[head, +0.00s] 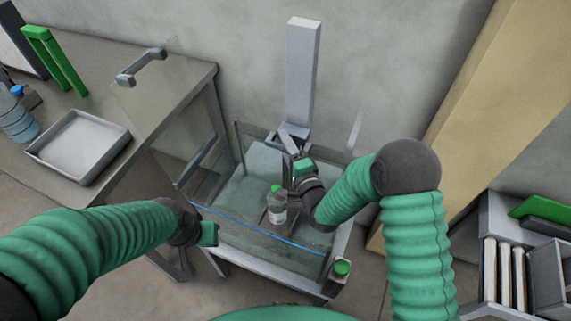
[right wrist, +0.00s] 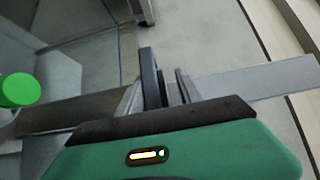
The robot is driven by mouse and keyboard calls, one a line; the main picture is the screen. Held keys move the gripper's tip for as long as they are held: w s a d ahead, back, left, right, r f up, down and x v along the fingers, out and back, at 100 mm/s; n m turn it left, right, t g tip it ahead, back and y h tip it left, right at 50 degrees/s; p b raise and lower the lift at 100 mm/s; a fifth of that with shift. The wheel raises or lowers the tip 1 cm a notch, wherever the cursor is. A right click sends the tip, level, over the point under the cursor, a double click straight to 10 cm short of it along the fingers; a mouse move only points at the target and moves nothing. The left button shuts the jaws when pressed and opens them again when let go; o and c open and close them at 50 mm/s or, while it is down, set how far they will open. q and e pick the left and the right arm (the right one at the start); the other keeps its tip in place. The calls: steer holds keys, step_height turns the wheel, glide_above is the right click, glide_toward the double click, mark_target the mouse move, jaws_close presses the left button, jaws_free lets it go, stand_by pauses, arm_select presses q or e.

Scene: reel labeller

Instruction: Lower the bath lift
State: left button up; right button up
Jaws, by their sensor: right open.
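The bath is a clear glass tank (head: 300,238) on a light frame in the middle of the head view. A tall grey column (head: 303,75) rises behind it, with a grey bracket (head: 291,135) at its foot. A bottle with a green cap (head: 277,205) stands inside the tank; its cap (right wrist: 18,90) also shows at the left of the right wrist view. My right gripper (head: 298,160) is open over the tank by the bracket. In the right wrist view its fingers (right wrist: 165,88) are near a grey bar (right wrist: 255,78); contact is unclear. My left gripper (head: 208,235) is at the tank's front left; its jaws are unclear.
A green button (head: 342,267) sits at the tank's front right corner. A bench at left holds a white tray (head: 78,147), a blue bottle (head: 17,120) and a green rack (head: 52,60). A rack (head: 510,265) stands at right, near a tan panel (head: 490,90).

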step_height(320, 180, up, 3)
steer(key=shift+f, duration=0.1)
steer(key=s+p, duration=0.4)
steer(key=s, duration=1.2)
steer(key=shift+r+p, duration=0.35)
steer(key=shift+r, duration=0.05)
